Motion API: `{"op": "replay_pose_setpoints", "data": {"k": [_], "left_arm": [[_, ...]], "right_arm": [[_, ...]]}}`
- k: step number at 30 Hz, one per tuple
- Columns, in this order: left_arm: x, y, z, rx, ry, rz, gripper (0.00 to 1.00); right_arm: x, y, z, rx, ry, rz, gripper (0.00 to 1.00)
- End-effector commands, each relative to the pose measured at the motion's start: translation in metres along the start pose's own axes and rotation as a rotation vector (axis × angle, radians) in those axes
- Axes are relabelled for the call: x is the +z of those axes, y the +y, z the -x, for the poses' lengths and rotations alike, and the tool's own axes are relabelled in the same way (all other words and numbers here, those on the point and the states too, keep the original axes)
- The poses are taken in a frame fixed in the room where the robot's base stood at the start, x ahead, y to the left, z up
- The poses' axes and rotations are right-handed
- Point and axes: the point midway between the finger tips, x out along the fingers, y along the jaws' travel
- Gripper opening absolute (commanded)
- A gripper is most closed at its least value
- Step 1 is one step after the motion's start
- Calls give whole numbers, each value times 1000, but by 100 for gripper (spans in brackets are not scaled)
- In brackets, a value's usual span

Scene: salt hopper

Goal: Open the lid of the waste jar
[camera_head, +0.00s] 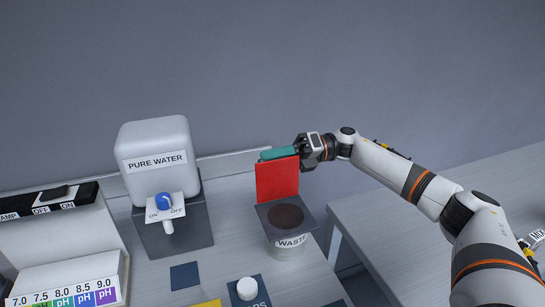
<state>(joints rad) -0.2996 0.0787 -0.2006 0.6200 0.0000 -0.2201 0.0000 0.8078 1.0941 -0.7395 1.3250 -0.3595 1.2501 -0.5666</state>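The waste jar (291,243) is a round grey vessel labelled WASTE, with a dark square top plate and a dark brown round opening. Its red lid (277,182) stands upright at the back of the plate, so the jar is open. A teal handle (279,153) runs along the lid's upper edge. My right gripper (304,150) is at the right end of this handle and overlaps it in the head view. Its fingers are too small and partly hidden to tell whether they are closed on the handle. My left gripper is not in view.
A white PURE WATER tank (157,150) with a blue knob (164,201) stands left of the jar. A white-capped container (247,289) stands in front. A pH rack (66,282) and a switch box (48,200) are at left. Another table (440,195) is at right, beyond a gap.

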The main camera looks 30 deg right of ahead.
Motion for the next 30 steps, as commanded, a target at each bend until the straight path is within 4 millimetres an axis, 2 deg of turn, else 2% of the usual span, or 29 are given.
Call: {"op": "replay_pose_setpoints", "data": {"k": [9, 13, 17, 24, 30], "left_arm": [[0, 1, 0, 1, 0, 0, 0], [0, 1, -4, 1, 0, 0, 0], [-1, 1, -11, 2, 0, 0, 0], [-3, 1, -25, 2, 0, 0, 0], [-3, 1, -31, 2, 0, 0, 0]], "right_arm": [[1, 0, 0, 1, -3, 0, 30], [1, 1, 8, 1, -1, 1, 30], [1, 3, 30, 4, 1, 0, 30], [1, 2, 82, 3, 2, 2, 30], [0, 0, 111, 1, 1, 2, 30]]}}
